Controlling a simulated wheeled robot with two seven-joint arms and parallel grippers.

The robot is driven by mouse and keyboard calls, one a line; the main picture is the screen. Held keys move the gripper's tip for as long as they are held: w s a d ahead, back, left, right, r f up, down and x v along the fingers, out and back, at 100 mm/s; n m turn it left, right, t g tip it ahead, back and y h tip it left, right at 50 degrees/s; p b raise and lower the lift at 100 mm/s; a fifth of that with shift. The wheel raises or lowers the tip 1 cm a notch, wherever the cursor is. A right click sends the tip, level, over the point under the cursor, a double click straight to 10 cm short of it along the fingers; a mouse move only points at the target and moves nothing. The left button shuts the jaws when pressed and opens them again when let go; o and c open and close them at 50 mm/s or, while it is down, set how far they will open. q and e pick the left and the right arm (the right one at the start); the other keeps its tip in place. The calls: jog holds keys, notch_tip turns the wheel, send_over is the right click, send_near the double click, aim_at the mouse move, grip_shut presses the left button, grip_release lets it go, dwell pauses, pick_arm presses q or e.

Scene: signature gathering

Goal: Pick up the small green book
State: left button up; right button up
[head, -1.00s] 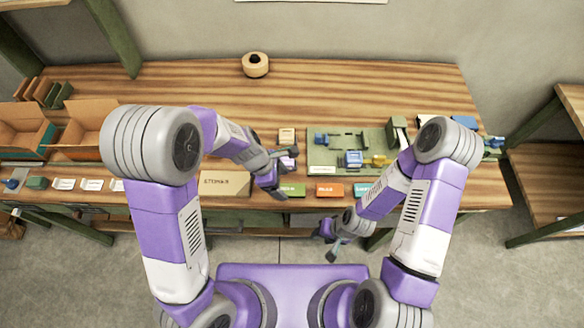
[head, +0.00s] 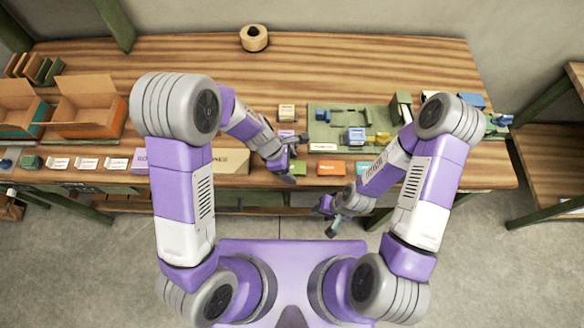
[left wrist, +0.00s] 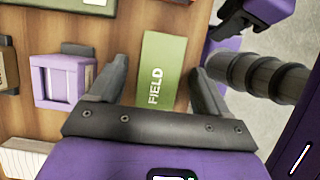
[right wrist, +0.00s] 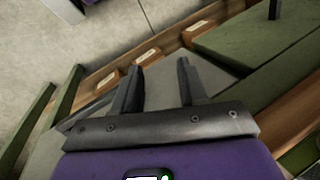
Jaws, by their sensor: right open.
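The small green book (head: 299,169), marked FIELD, lies flat near the front edge of the table. It shows clearly in the left wrist view (left wrist: 160,70). My left gripper (head: 291,160) is open above it. In the left wrist view its fingers (left wrist: 152,70) stand on either side of the book, with gaps. Whether the fingertips are down at book height I cannot tell. In the head view the gripper partly hides the book. My right gripper (head: 327,218) is open and empty, in front of and below the table edge; its fingers (right wrist: 159,68) show in the right wrist view.
A red book (head: 331,168) and a blue book (head: 364,168) lie to the right along the front edge. A purple block (left wrist: 62,80) stands beside my left gripper. A green mat (head: 325,138) with small items lies behind. Open cardboard boxes (head: 88,105) stand at left.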

pick_arm(q)
jog(key=c, duration=1.1)
